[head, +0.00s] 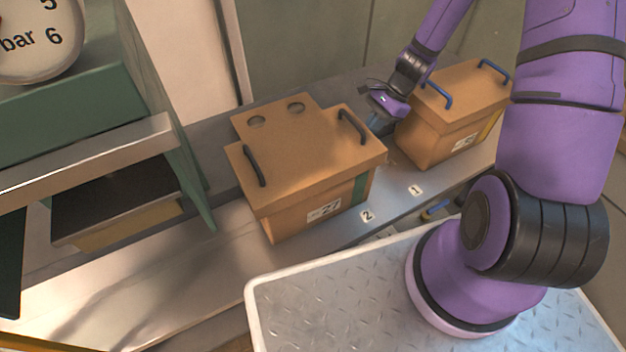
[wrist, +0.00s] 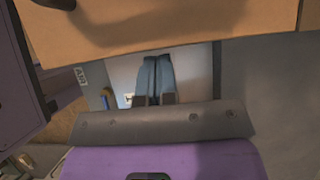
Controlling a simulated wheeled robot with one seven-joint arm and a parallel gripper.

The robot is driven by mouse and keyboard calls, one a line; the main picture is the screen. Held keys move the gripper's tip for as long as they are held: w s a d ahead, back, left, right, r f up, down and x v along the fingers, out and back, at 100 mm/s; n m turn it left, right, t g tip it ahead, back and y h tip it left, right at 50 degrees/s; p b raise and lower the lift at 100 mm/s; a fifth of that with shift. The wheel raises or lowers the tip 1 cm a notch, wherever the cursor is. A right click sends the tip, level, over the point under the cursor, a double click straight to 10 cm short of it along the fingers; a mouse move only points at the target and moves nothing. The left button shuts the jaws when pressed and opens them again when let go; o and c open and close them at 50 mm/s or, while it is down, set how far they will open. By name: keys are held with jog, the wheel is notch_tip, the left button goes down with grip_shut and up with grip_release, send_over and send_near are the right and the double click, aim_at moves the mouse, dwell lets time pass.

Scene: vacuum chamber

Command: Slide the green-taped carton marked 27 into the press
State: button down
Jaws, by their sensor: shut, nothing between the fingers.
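The carton marked 27 (head: 325,162) is brown with two dark handles, a green tape strip and a white label on its front. It stands upright on the metal bench, right of the press. The press (head: 176,150) has a green frame and an opening facing the carton. My gripper (head: 377,124) is shut and empty, low in the gap beside the carton's right side. I cannot tell whether it touches the carton. In the wrist view my closed blue fingers (wrist: 155,62) point towards a brown carton side (wrist: 160,28) that fills the top.
A second carton (head: 450,115) with blue handles and yellow tape stands right of my gripper. The bench (head: 190,255) is clear between the carton marked 27 and the press. Number tags 2 (head: 367,215) and 1 (head: 416,190) mark the bench's front edge. A gauge (head: 40,38) is at upper left.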

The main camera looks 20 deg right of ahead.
aim_at(250, 170)
jog(key=shift+s+a, duration=1.15)
jog(key=shift+a, duration=4.8)
jog(key=shift+s+a, duration=1.2)
jog(key=shift+a, duration=4.7)
jog(key=shift+s+a, duration=1.15)
jog(key=shift+a, duration=4.8)
jog(key=shift+w+d+r, duration=0.2)
jog(key=shift+d+r, duration=0.55)
jog(key=shift+d, duration=0.25)
jog(key=shift+w+d+r, duration=0.2)
jog(key=shift+d+r, duration=0.55)
jog(key=shift+d, duration=0.25)
